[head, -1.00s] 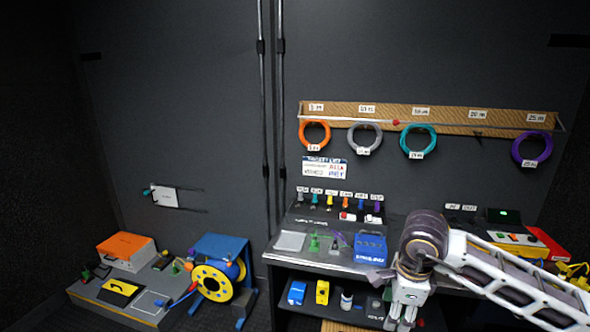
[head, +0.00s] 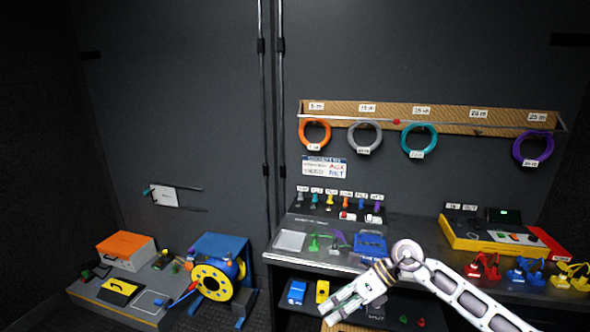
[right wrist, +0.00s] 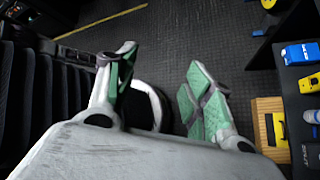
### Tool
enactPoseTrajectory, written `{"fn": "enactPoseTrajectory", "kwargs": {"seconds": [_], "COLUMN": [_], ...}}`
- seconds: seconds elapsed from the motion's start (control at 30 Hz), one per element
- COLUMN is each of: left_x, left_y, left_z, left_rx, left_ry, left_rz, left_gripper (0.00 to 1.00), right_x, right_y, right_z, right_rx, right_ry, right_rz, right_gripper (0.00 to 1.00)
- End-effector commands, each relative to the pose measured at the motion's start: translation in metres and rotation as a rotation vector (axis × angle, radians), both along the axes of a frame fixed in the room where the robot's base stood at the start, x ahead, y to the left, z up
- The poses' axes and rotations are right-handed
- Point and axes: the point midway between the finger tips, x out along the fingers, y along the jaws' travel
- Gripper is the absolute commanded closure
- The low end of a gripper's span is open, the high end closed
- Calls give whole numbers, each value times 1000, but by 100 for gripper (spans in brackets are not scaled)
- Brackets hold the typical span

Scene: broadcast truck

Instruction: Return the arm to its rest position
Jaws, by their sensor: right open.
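My right arm (head: 465,295) comes in from the lower right of the head view. Its gripper (head: 330,310) points down and left in front of the workbench shelf. In the right wrist view the gripper (right wrist: 160,78) shows two green-padded fingers spread wide, with nothing between them. Beyond the fingers is dark floor. My left arm and gripper are not in view.
The bench (head: 320,258) holds a blue tray (head: 370,243) and small connectors. On its lower shelf are a blue box (head: 297,292) and a yellow one (head: 322,291); both also show near the right edge of the wrist view. A cable reel (head: 212,281) stands left.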

Motion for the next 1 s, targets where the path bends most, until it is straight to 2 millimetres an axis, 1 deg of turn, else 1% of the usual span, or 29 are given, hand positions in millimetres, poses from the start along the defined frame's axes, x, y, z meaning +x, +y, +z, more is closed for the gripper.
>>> {"fn": "enactPoseTrajectory", "kwargs": {"seconds": [0.03, 0.1, 0.23, 0.37, 0.47, 0.57, 0.6, 0.67, 0.7, 0.83, 1.0], "left_x": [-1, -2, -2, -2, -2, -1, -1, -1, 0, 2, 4], "left_y": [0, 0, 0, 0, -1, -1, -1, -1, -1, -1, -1], "left_z": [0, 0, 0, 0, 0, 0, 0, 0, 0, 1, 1], "left_rx": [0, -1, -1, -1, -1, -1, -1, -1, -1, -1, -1], "left_ry": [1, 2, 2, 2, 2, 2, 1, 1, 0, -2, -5], "left_rz": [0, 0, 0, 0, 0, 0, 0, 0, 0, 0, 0], "left_gripper": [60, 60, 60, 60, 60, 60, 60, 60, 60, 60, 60], "right_x": [7, 20, 45, 72, 91, 109, 114, 121, 124, 127, 117], "right_y": [6, 12, 16, 10, -1, -18, -26, -39, -49, -76, -110], "right_z": [-6, -12, -25, -46, -69, -99, -113, -135, -151, -200, -265], "right_rx": [70, 166, 336, 491, 601, 701, 737, 788, 817, 894, 960], "right_ry": [49, 110, 227, 348, 445, 543, 583, 639, 675, 779, 896], "right_rz": [-51, -128, -284, -460, -608, -768, -834, -932, -996, -1187, -1417], "right_gripper": [48, 48, 48, 48, 48, 48, 48, 48, 48, 48, 48]}}
